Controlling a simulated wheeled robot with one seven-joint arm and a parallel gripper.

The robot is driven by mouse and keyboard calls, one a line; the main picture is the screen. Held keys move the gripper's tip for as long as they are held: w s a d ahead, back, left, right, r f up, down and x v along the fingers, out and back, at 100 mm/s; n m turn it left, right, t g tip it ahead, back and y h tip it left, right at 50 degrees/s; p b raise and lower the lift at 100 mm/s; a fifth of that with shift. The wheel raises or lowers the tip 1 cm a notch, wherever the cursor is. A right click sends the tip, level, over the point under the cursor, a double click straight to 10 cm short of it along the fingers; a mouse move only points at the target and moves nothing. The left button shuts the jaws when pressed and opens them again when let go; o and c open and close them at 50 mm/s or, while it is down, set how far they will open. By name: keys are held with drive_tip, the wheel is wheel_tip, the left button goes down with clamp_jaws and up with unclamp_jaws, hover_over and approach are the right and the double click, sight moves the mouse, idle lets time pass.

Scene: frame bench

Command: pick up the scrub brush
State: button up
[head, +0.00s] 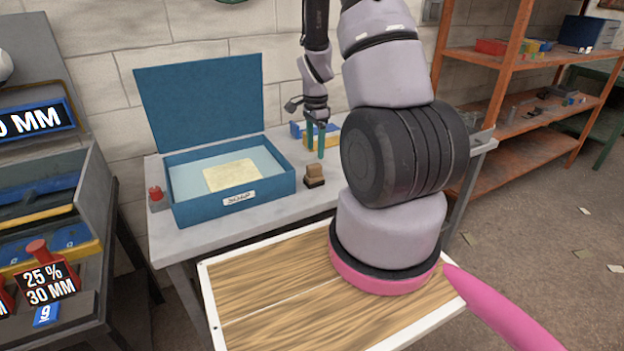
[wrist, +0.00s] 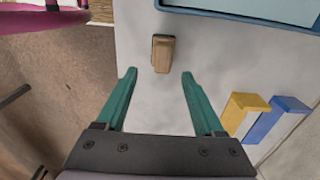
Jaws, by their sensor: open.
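The scrub brush (head: 314,174) is a small block with a tan wooden top and a dark base. It stands on the grey bench just right of the blue box. In the wrist view the brush (wrist: 163,53) lies ahead of the fingertips, roughly centred between them. My gripper (head: 317,148) has two green fingers and hangs above the bench, close to the brush. In the wrist view my gripper (wrist: 158,73) is open with nothing between its fingers.
An open blue box (head: 230,208) with a raised lid stands left of the brush. A red object (head: 156,193) sits at its left. Yellow (wrist: 240,113) and blue (wrist: 276,118) blocks stand right of my fingers. Bare grey bench top (head: 270,218) lies in front of the brush.

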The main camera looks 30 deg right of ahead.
sight(314, 165)
drive_tip(key=f, duration=0.8)
drive_tip(key=shift+w+a, duration=0.1)
drive_tip(key=shift+w, duration=0.15)
drive_tip(key=shift+r, duration=0.1)
clamp_jaws()
